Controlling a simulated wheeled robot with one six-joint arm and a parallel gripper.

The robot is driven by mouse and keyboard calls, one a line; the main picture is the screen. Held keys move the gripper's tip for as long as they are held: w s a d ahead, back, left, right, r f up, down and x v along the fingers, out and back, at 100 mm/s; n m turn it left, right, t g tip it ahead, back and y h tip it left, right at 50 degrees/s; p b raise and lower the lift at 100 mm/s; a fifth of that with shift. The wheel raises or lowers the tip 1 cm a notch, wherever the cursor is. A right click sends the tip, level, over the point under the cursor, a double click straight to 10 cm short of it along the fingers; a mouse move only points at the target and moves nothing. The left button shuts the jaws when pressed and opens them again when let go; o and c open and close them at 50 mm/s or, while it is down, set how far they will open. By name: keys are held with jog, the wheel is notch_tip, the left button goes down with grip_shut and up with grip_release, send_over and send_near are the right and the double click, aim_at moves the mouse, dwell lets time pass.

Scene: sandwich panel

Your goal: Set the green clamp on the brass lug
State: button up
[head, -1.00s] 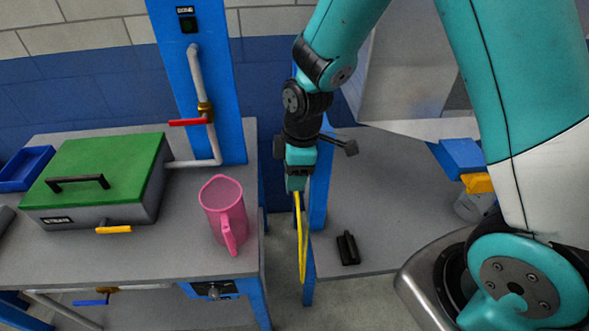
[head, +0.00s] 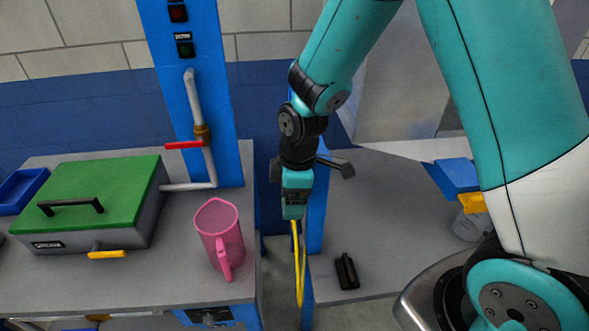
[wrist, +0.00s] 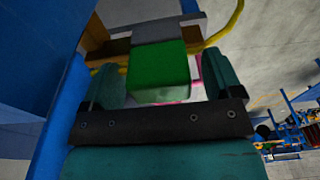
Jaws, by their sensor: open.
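In the wrist view, the green clamp (wrist: 160,66) lies between my gripper's teal fingers (wrist: 168,82), with a gap on each side. A grey block (wrist: 155,30) adjoins the clamp's far side. A brown, brass-like bar (wrist: 112,48), which may be the brass lug, shows beside that block. The clamp seems to be at the bar, but I cannot tell how they touch. In the head view, my open gripper (head: 294,212) points down near a blue post, between the two benches. The clamp and lug are hidden there. A yellow cable (head: 299,265) hangs below the gripper.
A pink jug (head: 218,238) stands on the left bench (head: 100,290), near a green-lidded box (head: 92,197). A blue column (head: 187,90) carries a pipe with a red handle (head: 184,145). A black object (head: 346,271) lies on the right bench (head: 375,215), close to the cable.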

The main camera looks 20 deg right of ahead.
notch_tip(320, 180, up, 17)
jog(key=d+b, duration=0.2)
jog(key=s+a+m+y, duration=0.1)
jog(key=s+a+m, duration=0.2)
jog(key=s, duration=0.6)
jog(key=s+a+m+y, duration=0.1)
jog(key=s+a+m, duration=0.2)
jog(key=s, duration=0.6)
jog(key=shift+s+a+r+m+y, duration=0.25)
jog(key=shift+s+m+y, duration=0.15)
jog(key=shift+m, duration=0.3)
